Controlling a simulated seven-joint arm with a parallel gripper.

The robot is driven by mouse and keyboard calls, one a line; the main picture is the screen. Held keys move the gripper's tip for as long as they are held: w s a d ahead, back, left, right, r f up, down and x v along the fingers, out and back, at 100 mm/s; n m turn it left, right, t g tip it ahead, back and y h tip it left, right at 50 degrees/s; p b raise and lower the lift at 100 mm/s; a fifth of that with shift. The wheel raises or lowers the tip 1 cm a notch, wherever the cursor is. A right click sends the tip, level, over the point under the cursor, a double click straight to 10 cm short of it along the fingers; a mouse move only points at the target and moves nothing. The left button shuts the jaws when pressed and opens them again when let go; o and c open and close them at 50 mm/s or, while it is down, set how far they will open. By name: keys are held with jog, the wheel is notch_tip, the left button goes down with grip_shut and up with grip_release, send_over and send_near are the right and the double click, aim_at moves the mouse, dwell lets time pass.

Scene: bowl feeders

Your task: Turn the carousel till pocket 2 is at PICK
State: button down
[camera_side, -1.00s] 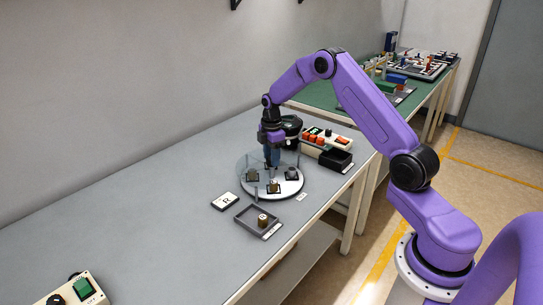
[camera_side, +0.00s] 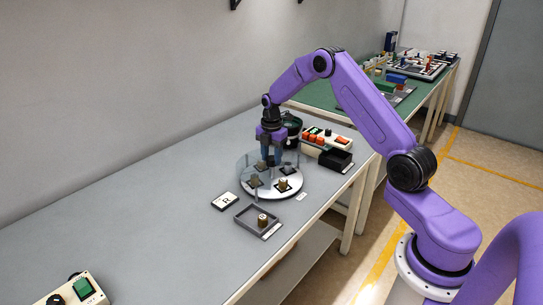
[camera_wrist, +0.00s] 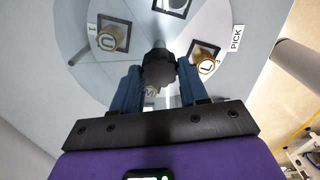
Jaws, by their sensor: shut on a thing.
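The carousel is a white round disc (camera_side: 272,194) under a clear cover, with several dark square pockets. My gripper (camera_side: 271,158) comes down over its middle. In the wrist view my gripper (camera_wrist: 158,75) has its blue fingers on both sides of a dark knob (camera_wrist: 158,68), shut on it. The PICK label (camera_wrist: 236,38) lies at the right of the disc. A pocket with a brass piece (camera_wrist: 206,64) sits near PICK, slightly below its line; its mark is hard to read. Another pocket with a brass piece (camera_wrist: 108,40) is at upper left, and a dark pocket is at top.
A grey tray (camera_side: 243,222) with a brass piece (camera_side: 263,219) lies in front of the carousel. A white card (camera_side: 225,201) lies to its left.

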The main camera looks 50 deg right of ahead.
jog(key=shift+d+n, duration=0.1)
jog(key=shift+n, duration=3)
jog(key=shift+r+n, duration=0.1)
jog(key=shift+n, duration=2.9)
jog(key=c, duration=0.6)
grip_release()
notch_tip(320, 180, up, 17)
jog(key=shift+s+r, duration=0.1)
jog(key=shift+r, duration=0.1)
